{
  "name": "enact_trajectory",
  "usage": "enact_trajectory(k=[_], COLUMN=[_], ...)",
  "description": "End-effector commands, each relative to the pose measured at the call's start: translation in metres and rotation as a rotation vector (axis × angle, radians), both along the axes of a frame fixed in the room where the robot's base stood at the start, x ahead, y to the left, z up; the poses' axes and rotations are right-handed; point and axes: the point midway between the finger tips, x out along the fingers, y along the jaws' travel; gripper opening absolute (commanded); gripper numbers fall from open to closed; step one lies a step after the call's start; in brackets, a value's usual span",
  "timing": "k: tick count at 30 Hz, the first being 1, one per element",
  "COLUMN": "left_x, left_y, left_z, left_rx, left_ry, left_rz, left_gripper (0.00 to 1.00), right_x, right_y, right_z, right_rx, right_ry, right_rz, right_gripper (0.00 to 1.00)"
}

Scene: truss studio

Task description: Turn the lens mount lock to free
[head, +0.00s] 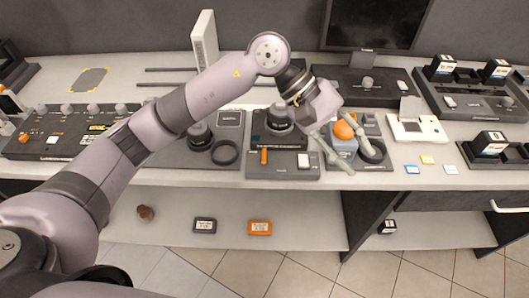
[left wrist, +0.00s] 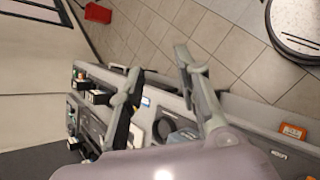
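I cannot tell for certain which part is the lens mount lock. In the head view an orange upright lever (head: 264,155) stands on a low grey box (head: 290,172) at the counter's front. A dark round lens-like part (head: 279,117) sits on a black unit (head: 268,138) just behind it. My left gripper (head: 363,162) is open and empty, to the right of the lever and above the counter. Its two fingers (left wrist: 160,64) are spread apart in the left wrist view. An orange ball-shaped thing on a blue-grey base (head: 345,144) shows partly behind the fingers. My right gripper is out of view.
A black ring (head: 224,152) lies left of the lever. A control panel with several knobs (head: 68,145) is at left. A white device (head: 418,128) and black trays (head: 480,95) are at right. A shelf (head: 320,228) holds small boxes below. My left arm covers part of the counter.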

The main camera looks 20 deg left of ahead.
Motion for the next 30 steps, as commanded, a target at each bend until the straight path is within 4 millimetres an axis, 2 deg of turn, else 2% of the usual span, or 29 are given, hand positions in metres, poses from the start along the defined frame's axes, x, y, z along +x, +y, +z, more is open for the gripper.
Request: enact_trajectory(k=[1,3,6,9,12,16,20,30], left_x=[0.017,0.035,0.057,0.069,0.074,0.074,0.073,0.073], left_y=[0.027,0.067,0.122,0.162,0.183,0.19,0.189,0.189], left_z=[-0.008,-0.017,-0.015,-0.006,0.001,-0.003,-0.021,-0.093], left_rx=[0.146,0.343,0.581,0.745,0.83,0.858,0.856,0.854], left_ry=[-0.098,-0.199,-0.282,-0.313,-0.32,-0.318,-0.315,-0.313], left_rz=[-0.038,-0.099,-0.16,-0.195,-0.213,-0.223,-0.224,-0.222], left_gripper=[0.3,0.3,0.3,0.3,0.3,0.3,0.3,0.3], right_x=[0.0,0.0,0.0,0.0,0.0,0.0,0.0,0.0], right_y=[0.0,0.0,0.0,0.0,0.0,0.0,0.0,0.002], right_z=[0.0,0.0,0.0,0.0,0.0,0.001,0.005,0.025], right_rx=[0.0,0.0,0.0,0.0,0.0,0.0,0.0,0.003], right_ry=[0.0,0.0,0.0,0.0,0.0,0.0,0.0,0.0], right_rz=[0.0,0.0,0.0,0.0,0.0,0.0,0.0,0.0], right_gripper=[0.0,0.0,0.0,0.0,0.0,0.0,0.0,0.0])
